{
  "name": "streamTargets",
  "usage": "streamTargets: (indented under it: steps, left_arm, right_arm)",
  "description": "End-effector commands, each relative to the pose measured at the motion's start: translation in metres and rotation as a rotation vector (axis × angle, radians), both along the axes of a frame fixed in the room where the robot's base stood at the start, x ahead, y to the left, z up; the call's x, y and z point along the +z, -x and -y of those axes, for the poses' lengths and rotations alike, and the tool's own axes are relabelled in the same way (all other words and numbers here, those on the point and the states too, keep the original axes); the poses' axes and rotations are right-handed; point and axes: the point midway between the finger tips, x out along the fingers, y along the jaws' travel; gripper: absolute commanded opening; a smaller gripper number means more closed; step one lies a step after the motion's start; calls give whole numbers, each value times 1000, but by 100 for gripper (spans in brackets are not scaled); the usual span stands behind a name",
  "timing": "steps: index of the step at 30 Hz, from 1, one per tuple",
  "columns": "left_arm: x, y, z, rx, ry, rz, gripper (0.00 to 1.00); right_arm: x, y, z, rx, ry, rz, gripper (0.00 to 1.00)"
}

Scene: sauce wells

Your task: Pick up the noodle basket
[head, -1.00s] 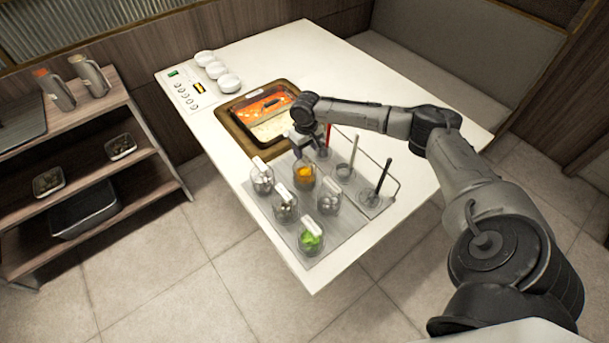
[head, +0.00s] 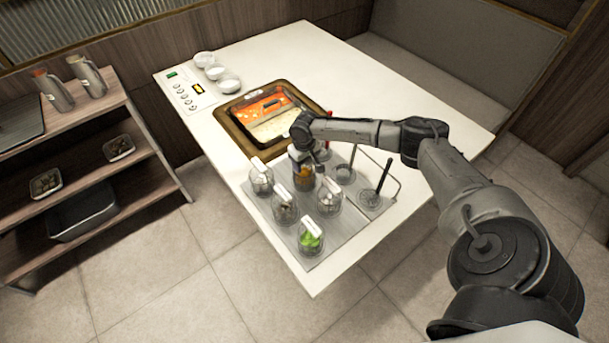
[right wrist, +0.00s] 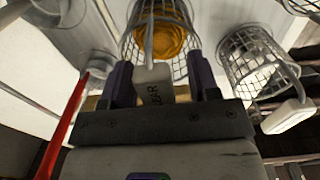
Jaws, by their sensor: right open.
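The noodle basket (right wrist: 172,38) is a wire mesh basket with a coil of yellow noodles inside. In the right wrist view it is at the top middle, with its white labelled handle tag (right wrist: 153,84) toward me. My right gripper (right wrist: 162,80) is open, with one dark finger on each side of the tag. I cannot tell whether the fingers touch it. In the head view the noodle basket (head: 306,182) stands in the rack, partly hidden behind my right gripper (head: 299,170). My left gripper is not in view.
Several other mesh baskets stand close around, including one with greens (head: 310,243) and one to the right in the wrist view (right wrist: 255,65). Ladles stand in holders on the right, and a red handle (right wrist: 68,125) is near. A two-part hot pot (head: 233,119) lies behind.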

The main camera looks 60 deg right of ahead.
Motion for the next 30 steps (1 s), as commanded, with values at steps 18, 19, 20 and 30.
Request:
streamTargets:
  steps: [18, 19, 20, 30]
  left_arm:
    - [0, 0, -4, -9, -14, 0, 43]
    - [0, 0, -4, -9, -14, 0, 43]
    - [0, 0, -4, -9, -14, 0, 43]
    - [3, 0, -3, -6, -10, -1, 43]
  right_arm:
    - [1, 0, 0, 0, 0, 0, 4]
    - [1, 0, 0, 0, 0, 0, 1]
    - [1, 0, 0, 0, 0, 0, 0]
    - [11, -1, 1, -1, 0, 2, 0]
